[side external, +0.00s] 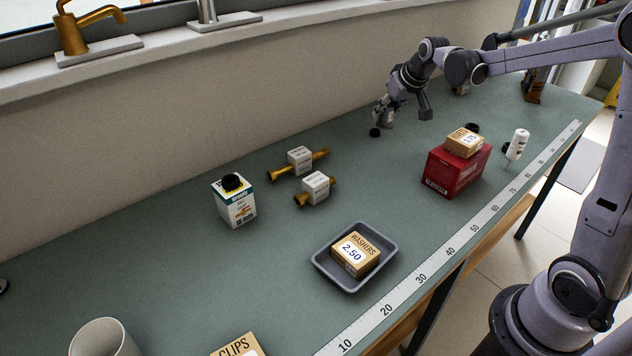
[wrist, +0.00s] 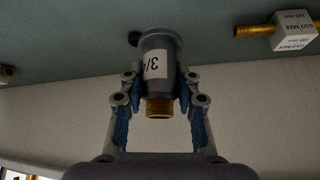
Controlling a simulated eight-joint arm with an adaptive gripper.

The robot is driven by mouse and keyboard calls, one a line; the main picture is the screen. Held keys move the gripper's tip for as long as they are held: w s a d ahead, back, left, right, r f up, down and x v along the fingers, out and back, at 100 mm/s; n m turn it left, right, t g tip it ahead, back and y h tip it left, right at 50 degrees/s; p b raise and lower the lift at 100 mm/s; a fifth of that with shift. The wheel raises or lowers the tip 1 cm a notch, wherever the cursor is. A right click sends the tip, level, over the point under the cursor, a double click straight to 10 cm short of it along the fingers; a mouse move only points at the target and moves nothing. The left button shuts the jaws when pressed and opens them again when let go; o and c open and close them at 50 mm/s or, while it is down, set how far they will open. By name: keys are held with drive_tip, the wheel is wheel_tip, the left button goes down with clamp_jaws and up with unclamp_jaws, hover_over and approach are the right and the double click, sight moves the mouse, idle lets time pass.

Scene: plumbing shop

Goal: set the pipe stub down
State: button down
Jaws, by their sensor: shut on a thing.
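The brass thread points back toward my palm and the flared end points toward the bench. In the side view my gripper (side external: 388,108) is at the back of the bench near the wall, pointing down. The stub (side external: 386,119) is small there and partly hidden. I cannot tell whether it touches the bench.
A small black round thing (side external: 375,132) is close beside the stub. Brass fittings with white tags (side external: 300,160) lie to the left. A red box (side external: 455,170) carrying a carton (side external: 464,142) stands to the right. A grey tray (side external: 325,268) holds a washers box.

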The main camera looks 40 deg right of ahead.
drive_tip(key=w+a+n+y, duration=0.1)
drive_tip(key=a+n+y, duration=0.65)
drive_tip(key=a, duration=2.25)
drive_tip(key=s+a+n+g, duration=0.2)
drive_tip(key=s+a+n, duration=0.3)
drive_tip(key=a, duration=0.6)
drive_tip(key=s+a+n+g, duration=0.2)
drive_tip(key=s+a+n, duration=0.3)
drive_tip(key=a, duration=0.6)
drive_tip(key=shift+g+y, duration=0.3)
drive_tip(key=shift+y, duration=0.05)
drive_tip(key=s+a+f, duration=0.1)
drive_tip(key=a+f, duration=0.1)
drive_tip(key=a, duration=0.1)
drive_tip(key=s+a+f, duration=0.1)
drive_tip(key=a, duration=0.3)
drive_tip(key=s+a+f, duration=0.1)
drive_tip(key=a+f, duration=0.1)
drive_tip(key=a, duration=0.1)
drive_tip(key=shift+s+a+f, duration=0.35)
drive_tip(key=shift+a, duration=0.05)
drive_tip(key=shift+a+f, duration=0.25)
drive_tip(key=shift+f, duration=1.95)
drive_tip(key=shift+f, duration=0.15)
drive_tip(key=c, duration=1)
unclamp_jaws()
drive_tip(key=shift+o, duration=0.2)
